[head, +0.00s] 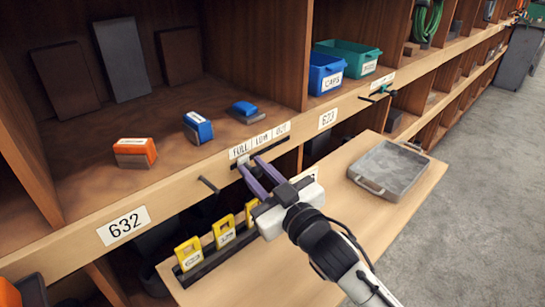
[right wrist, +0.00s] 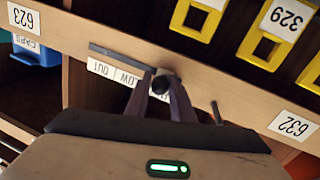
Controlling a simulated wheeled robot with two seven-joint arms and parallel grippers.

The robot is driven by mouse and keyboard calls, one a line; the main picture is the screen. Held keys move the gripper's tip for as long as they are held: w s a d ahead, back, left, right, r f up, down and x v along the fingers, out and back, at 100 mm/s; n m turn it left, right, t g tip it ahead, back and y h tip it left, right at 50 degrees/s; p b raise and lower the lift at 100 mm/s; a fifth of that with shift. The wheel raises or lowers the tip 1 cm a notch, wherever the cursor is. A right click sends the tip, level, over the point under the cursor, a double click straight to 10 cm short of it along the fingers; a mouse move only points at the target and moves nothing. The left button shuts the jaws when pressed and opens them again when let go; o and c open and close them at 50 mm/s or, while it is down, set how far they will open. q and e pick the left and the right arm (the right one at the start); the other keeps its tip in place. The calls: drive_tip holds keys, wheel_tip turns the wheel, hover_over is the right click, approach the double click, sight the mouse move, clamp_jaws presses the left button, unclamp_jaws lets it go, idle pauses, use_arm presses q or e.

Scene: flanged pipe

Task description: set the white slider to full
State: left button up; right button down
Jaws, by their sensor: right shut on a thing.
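The white slider (head: 243,160) sits on a dark rail (head: 284,148) along the shelf's front edge, mostly hidden by my fingers. It is at the left end of the label strip (head: 261,140), by FULL; LOW and OUT follow to the right. My right gripper (head: 251,164) has purple fingers and is shut on the slider. In the right wrist view the gripper (right wrist: 161,78) has a dark round knob between its fingers, and they cover part of the upside-down label strip (right wrist: 112,73). My left gripper is not in view.
A dark peg (head: 208,184) sticks out left of the rail. Yellow tags (head: 188,254) stand below on a wooden board, with a grey tray (head: 388,167) at its right. Orange (head: 135,152) and blue blocks (head: 198,127) lie on the shelf. Blue (head: 326,73) and green bins (head: 348,58) stand behind.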

drive_tip(key=shift+s+a+f, duration=0.1)
drive_tip(key=shift+s+a, duration=0.1)
drive_tip(key=shift+a, duration=0.05)
drive_tip(key=c, duration=1.5)
unclamp_jaws()
drive_tip(key=shift+c, duration=0.2)
drive_tip(key=shift+s+d, duration=0.15)
drive_tip(key=v, duration=1)
drive_tip(key=shift+b, duration=0.3)
